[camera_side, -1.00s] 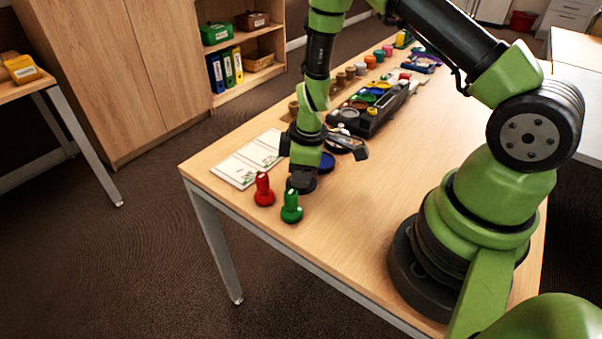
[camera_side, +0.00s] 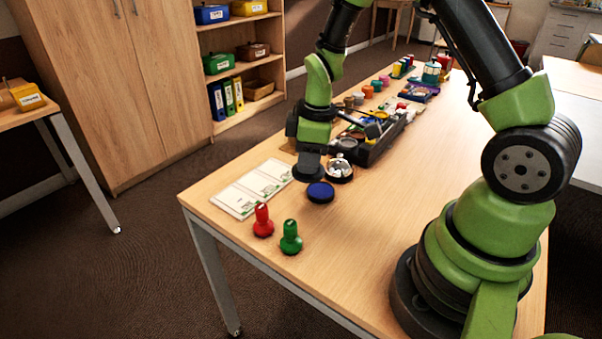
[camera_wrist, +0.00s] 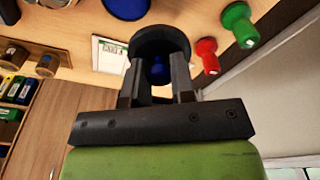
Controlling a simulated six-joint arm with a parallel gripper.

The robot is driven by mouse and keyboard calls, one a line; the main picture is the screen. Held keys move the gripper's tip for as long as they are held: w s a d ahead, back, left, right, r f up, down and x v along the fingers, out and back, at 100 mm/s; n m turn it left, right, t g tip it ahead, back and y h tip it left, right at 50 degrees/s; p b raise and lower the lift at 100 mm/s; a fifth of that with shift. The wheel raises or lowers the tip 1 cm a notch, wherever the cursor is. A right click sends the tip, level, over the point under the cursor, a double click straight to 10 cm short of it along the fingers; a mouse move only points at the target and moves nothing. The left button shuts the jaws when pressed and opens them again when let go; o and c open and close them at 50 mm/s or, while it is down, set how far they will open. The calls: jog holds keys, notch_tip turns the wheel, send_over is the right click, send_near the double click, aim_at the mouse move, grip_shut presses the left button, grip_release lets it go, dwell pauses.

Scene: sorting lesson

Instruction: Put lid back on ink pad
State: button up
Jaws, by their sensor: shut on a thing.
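The ink pad (camera_side: 320,192) is a round dark blue disc lying uncovered on the table; it also shows at the top of the wrist view (camera_wrist: 127,7). My gripper (camera_side: 310,152) is shut on a round black lid (camera_side: 308,166), held just beyond and a little left of the pad in the side view. In the wrist view the black lid (camera_wrist: 160,42) sits at the fingertips, with a small blue knob (camera_wrist: 159,69) between the fingers. Whether the lid clears the table by much is hard to tell.
A red stamp (camera_side: 262,220) and a green stamp (camera_side: 290,238) stand near the front edge. White cards (camera_side: 252,187) lie to the left. A dark dish with a metallic piece (camera_side: 340,172) is close right of the lid, before a black tray (camera_side: 375,150).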

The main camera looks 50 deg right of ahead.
send_over(319, 190)
jog(key=shift+s+f, duration=0.15)
jog(key=shift+f, duration=3.5)
jog(key=shift+f, duration=0.15)
jog(key=o, duration=1.5)
jog(key=shift+c, duration=0.2)
notch_tip(319, 190, up, 7)
